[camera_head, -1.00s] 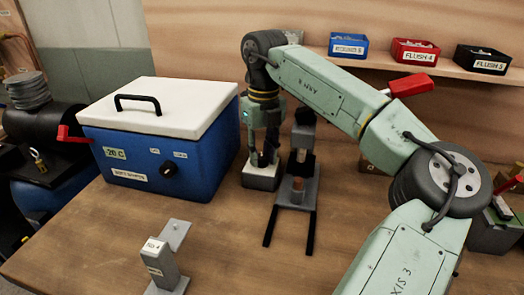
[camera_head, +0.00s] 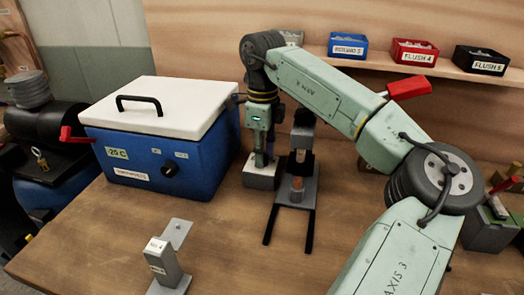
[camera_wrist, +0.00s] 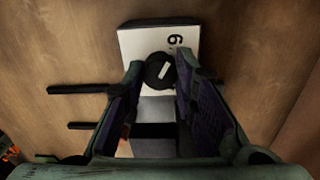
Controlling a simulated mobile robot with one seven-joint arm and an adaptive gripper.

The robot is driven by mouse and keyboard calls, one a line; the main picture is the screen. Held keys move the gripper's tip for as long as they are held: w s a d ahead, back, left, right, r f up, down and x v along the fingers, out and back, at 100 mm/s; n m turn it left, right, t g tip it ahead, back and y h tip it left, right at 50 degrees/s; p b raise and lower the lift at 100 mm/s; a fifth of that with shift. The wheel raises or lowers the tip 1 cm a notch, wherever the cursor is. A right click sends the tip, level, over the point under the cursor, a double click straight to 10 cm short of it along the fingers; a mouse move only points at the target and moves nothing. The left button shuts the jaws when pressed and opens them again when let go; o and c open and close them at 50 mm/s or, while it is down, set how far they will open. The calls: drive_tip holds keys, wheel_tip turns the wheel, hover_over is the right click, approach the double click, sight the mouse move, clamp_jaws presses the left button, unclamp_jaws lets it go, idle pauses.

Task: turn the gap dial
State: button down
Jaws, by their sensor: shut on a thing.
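The gap dial (camera_wrist: 157,79) is a round black knob with a white pointer mark, in the wrist view. It sits on a pale block (camera_wrist: 135,42) whose face shows a printed 6 and part of another mark. My gripper (camera_wrist: 161,66) has one finger on each side of the dial and is shut on it. In the head view, my gripper (camera_head: 264,160) points straight down at the small grey-white block (camera_head: 261,180) on the bench. The dial itself is hidden there by the fingers.
A grey fixture (camera_head: 298,190) with two black prongs stands just right of the block. A blue cooler (camera_head: 150,160) with a white lid is close on the left. A small grey stand (camera_head: 168,265) is at the front. Parts bins (camera_head: 413,54) line the shelf behind.

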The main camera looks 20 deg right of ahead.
idle(0.3)
drive_tip(key=c, duration=1.3)
unclamp_jaws()
wheel_tip(320, 180, up, 12)
drive_tip(key=shift+w, duration=0.15)
drive_tip(key=shift+d, duration=0.1)
